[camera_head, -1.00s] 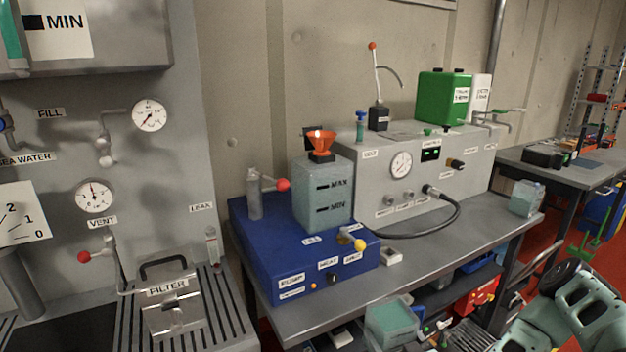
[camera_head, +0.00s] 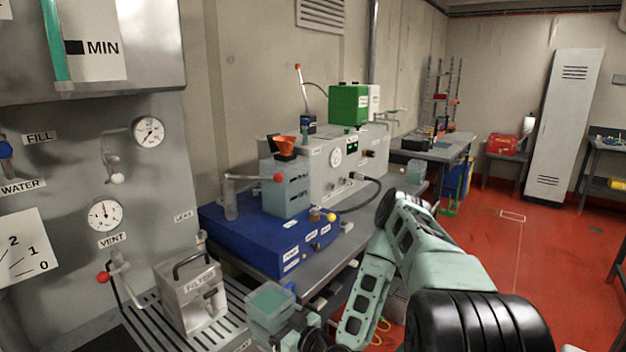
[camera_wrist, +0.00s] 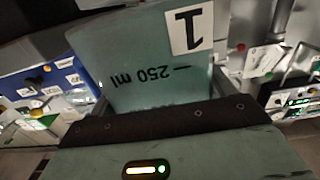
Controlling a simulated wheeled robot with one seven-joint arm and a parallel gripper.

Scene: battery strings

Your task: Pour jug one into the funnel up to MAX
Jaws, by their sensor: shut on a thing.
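Jug one (camera_wrist: 140,55) is a translucent green-grey jug marked "1" and "250 ml", upside down in the wrist view. My gripper (camera_wrist: 160,97) is shut on it. In the head view the jug (camera_head: 270,302) is at the lower middle, in front of the bench and beside the filter ledge, looking roughly upright, with teal liquid in it. The orange funnel (camera_head: 285,144) sits on top of a grey tank (camera_head: 287,190) on a blue base, farther back. The jug is apart from and lower than the funnel. The tank's MAX mark is too small to read now; its liquid level cannot be told.
The blue base (camera_head: 255,236) carries a red-knobbed lever (camera_head: 277,178) and a yellow knob (camera_head: 330,217). A grey charger unit (camera_head: 320,172) with a dark cable stands behind. A filter box (camera_head: 190,292) is at the left. Red floor (camera_head: 520,260) is open at the right.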

